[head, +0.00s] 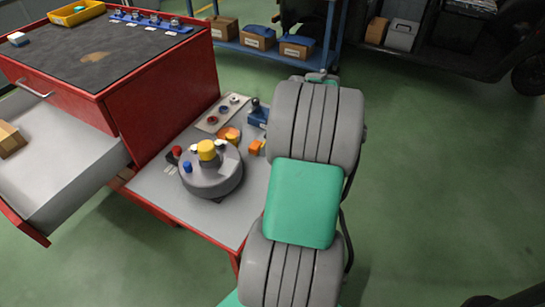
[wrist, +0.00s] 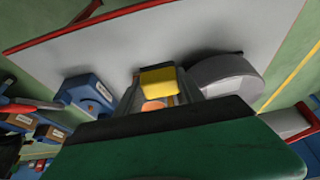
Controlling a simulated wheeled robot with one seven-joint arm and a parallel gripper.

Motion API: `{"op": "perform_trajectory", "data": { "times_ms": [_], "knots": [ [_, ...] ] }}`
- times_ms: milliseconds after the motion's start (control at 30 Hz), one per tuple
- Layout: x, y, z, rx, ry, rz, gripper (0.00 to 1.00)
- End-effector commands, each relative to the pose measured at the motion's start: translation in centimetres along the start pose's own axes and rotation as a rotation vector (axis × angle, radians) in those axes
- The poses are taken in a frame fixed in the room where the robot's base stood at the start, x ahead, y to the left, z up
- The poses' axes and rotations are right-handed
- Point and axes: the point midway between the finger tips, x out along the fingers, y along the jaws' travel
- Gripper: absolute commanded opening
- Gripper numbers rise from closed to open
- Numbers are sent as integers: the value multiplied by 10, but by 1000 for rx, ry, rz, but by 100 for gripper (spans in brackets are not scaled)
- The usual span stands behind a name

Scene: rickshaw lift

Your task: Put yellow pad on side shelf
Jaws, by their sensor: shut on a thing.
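The yellow pad (wrist: 158,80) is a small block at the middle of the wrist view. My gripper (wrist: 157,96) is shut on it, with an orange piece (wrist: 153,105) showing just below the pad. The grey side shelf (wrist: 120,45) lies behind it; I cannot tell whether the pad touches it. In the head view the side shelf (head: 225,222) is joined to the red cabinet (head: 165,95). My arm hides most of the gripper there, and which yellow patch is the pad is unclear.
A round grey turntable (head: 212,178) with coloured knobs stands on the shelf; its side shows in the wrist view (wrist: 230,75). Small orange parts (head: 256,147) and a blue fixture (head: 257,117) sit nearby. An open drawer (head: 65,165) juts out at left. Floor at right is clear.

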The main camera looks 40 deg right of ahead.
Motion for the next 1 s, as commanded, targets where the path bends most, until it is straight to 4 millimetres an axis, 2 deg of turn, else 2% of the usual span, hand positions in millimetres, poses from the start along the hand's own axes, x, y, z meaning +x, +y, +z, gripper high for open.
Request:
{"op": "perform_trajectory", "data": {
  "times_ms": [33,200,367,500,867,900,1000],
  "knots": [
    [16,10,8,4,-2,-4,7],
    [42,36,21,1,0,-1,7],
    [54,47,28,2,0,-1,7],
    [78,46,38,2,-1,-3,7],
    [84,46,40,1,0,0,7],
    [84,46,40,1,0,0,46],
    [83,46,39,1,0,0,54]
  ]
}}
